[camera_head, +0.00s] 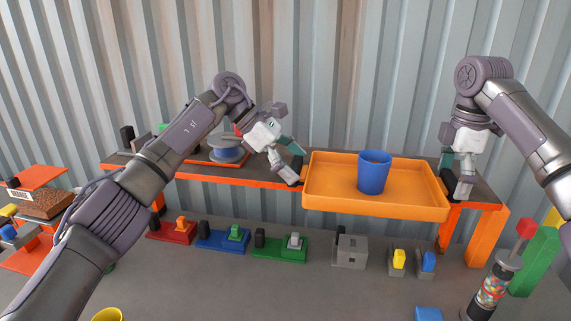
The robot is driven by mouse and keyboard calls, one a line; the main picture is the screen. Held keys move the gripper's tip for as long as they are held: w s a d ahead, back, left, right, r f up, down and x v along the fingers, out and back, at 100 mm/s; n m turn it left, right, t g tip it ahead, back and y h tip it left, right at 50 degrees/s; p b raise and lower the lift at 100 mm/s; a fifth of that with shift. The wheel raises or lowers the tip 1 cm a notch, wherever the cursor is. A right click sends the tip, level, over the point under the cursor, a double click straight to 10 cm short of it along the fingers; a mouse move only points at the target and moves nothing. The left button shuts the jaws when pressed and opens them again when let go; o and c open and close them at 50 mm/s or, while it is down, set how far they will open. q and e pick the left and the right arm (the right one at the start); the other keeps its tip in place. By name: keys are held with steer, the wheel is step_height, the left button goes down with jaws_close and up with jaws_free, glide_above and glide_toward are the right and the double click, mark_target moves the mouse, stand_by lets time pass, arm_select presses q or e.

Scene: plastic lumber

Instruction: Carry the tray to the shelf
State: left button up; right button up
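The orange tray (330,176) is at the middle right in the head view, held up level in front of the shelf (262,172), which has a dark top and orange edge. A blue cup (374,173) stands upright on the tray. My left gripper (297,175) is at the tray's left end and appears shut on its rim. My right gripper (446,182) is at the tray's right end and appears shut on its rim. The tray hides part of the shelf, so I cannot tell whether its underside touches the shelf.
A spool (228,152) and other items sit on the shelf's left part. Below stand red (172,232), blue (222,241) and green (280,247) blocks, a grey box (350,250), and a candy-filled tube (492,288) at right. An orange rack (40,177) is at far left.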

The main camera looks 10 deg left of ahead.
steer(key=shift+r, duration=0.1)
step_height(320, 180, up, 6)
steer(key=shift+r, duration=0.25)
arm_select(q)
steer(key=v, duration=1.2)
arm_select(e)
steer(key=shift+r, duration=0.4)
